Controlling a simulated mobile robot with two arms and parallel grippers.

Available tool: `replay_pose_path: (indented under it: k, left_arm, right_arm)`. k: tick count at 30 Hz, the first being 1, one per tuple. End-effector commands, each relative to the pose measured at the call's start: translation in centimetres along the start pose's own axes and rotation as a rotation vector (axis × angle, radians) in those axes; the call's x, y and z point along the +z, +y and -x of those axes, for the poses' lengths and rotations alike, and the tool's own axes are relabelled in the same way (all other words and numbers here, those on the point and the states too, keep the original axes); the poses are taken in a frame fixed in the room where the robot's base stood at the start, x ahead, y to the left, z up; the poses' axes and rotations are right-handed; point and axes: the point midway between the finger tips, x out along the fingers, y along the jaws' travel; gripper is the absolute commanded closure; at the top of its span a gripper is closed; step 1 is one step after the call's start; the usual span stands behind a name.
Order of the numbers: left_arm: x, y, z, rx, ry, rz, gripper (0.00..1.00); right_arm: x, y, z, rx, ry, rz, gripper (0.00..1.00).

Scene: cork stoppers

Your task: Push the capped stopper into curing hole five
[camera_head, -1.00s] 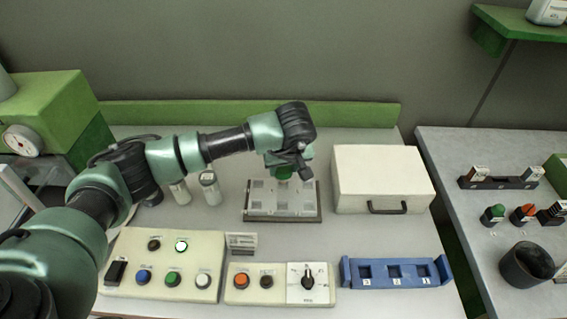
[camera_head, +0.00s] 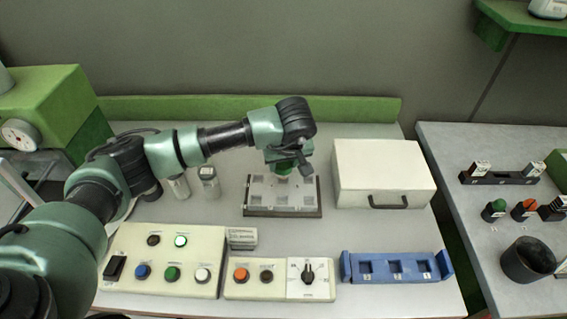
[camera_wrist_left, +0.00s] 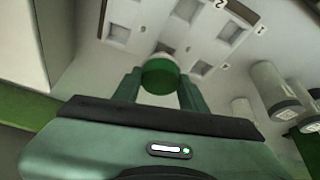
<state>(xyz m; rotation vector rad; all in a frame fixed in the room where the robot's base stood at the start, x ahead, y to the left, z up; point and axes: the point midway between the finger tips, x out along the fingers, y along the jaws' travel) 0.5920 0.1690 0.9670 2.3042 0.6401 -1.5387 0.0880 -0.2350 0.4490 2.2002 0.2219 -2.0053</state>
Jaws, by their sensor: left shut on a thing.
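The capped stopper (camera_wrist_left: 160,75) has a round green cap and a pale body. My left gripper (camera_wrist_left: 160,84) is shut on it, one finger on each side. In the head view the left gripper (camera_head: 285,169) is over the back right part of the white curing block (camera_head: 255,199), which has square holes and a dark base. In the wrist view a square hole (camera_wrist_left: 165,47) shows just beyond the cap. The numerals 1 and 2 are legible by other holes; no five is legible. I cannot tell whether the stopper's lower end is in a hole. My right gripper is not in view.
A white case (camera_head: 383,172) stands close right of the block. Two pale cylinders, one of them (camera_head: 209,182), stand to its left. Button panels (camera_head: 205,235) and a blue holder (camera_head: 395,268) are in front. A side table at right holds a dark cup (camera_head: 527,260).

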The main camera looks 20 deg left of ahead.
Motion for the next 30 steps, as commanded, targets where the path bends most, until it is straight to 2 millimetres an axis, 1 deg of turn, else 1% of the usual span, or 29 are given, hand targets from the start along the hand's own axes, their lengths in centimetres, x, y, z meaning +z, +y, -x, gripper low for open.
replay_pose_path:
  k: [11,21,30]
  left_arm:
    - [0.00,-0.01,0.02,0.000,0.000,0.000,0.95]
    - [0.04,0.01,-0.07,0.000,-0.001,0.000,0.95]
    - [0.01,0.01,0.03,0.000,-0.001,0.000,0.95]
  right_arm:
    - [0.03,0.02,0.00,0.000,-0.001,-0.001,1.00]
    - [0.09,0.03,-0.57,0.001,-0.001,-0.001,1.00]
    - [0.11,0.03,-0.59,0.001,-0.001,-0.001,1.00]
